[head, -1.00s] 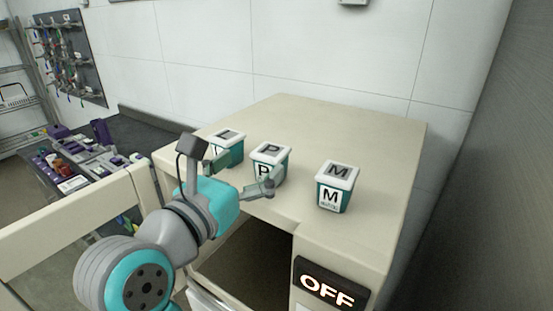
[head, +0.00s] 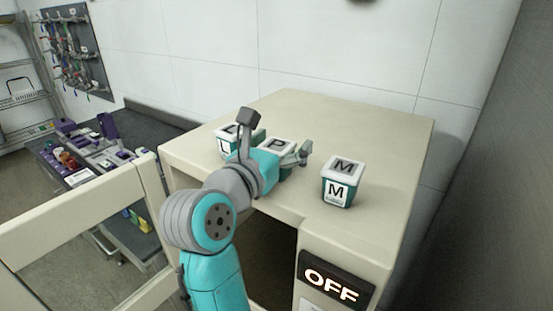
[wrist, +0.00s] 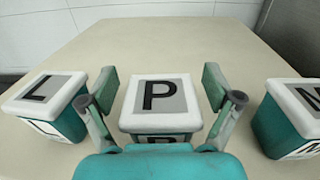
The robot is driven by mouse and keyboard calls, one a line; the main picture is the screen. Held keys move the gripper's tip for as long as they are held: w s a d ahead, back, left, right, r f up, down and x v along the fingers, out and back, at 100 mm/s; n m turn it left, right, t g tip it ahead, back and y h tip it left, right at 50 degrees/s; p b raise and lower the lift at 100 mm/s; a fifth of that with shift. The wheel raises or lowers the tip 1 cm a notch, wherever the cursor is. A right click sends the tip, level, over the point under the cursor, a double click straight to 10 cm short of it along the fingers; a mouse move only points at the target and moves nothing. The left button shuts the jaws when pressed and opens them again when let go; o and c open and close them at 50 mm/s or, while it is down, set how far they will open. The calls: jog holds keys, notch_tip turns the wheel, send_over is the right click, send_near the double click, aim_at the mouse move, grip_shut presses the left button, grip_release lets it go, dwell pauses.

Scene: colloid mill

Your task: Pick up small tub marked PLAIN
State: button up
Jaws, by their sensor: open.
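Three small teal tubs with white lids stand on the beige top. The tub marked P (head: 279,145) is in the middle. It also shows in the wrist view (wrist: 160,98), upright between my two fingers, with a gap on each side. The full word PLAIN is not readable. My gripper (wrist: 160,84) is open around the P tub. In the head view my gripper (head: 283,150) hides most of that tub's body. The tub marked L (head: 224,145) stands to its left, partly behind my wrist. The tub marked M (head: 340,182) stands to its right, clear of my gripper.
The beige top (head: 385,150) is clear behind the tubs and behind the M tub. The L tub (wrist: 45,103) and M tub (wrist: 290,118) flank my fingers closely. An OFF sign (head: 332,284) is on the front face. A white wall stands behind.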

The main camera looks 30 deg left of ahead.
jog(key=shift+c, duration=0.2)
jog(key=c, duration=1.2)
